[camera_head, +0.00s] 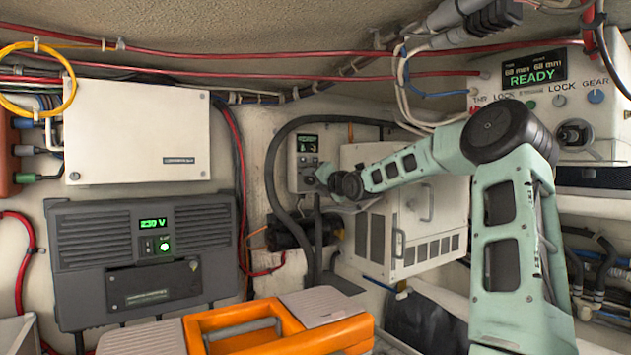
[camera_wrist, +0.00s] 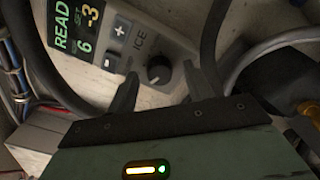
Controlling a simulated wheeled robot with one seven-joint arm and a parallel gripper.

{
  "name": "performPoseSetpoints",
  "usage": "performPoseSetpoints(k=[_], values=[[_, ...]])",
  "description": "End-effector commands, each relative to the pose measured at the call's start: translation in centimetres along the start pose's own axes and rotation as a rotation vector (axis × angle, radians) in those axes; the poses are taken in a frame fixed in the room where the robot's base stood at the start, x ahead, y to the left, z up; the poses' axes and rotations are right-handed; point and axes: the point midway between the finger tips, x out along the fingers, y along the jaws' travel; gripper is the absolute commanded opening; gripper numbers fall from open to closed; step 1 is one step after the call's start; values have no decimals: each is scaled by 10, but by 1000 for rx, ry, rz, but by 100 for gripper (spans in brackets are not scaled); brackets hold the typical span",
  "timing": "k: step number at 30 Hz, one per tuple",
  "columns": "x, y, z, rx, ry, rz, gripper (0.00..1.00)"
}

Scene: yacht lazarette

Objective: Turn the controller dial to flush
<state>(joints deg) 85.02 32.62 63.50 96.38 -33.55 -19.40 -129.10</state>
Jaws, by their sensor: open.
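A small grey controller panel (camera_head: 304,158) is on the back wall, left of the white louvred cabinet. In the wrist view the panel (camera_wrist: 136,52) shows a green display with partly cut-off "READ", plus and minus buttons, the word "ICE" and a black round dial (camera_wrist: 159,70) with a pale pointer mark. My gripper (camera_head: 322,180) is at the panel's lower right. In the wrist view my gripper (camera_wrist: 160,80) is open, its two dark fingers on either side of the dial. I cannot tell whether they touch it. No flush label is readable.
Another panel (camera_head: 545,100) at upper right has a "READY" display and several knobs. The white cabinet (camera_head: 408,215) stands close right of my gripper. A dark hose (camera_head: 269,170) loops around the small panel. An orange toolbox (camera_head: 240,318) is in front, below.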

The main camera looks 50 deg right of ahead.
Motion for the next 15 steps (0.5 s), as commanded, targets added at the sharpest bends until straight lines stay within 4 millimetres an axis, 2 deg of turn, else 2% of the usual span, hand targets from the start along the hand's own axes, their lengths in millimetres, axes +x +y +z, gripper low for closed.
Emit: performPoseSetpoints(k=[3, 8, 15], values=[[0, 0, 0, 0, 0, 0, 51], [0, 0, 0, -1, 0, 1, 7], [0, 0, 0, 7, 0, 1, 6]])
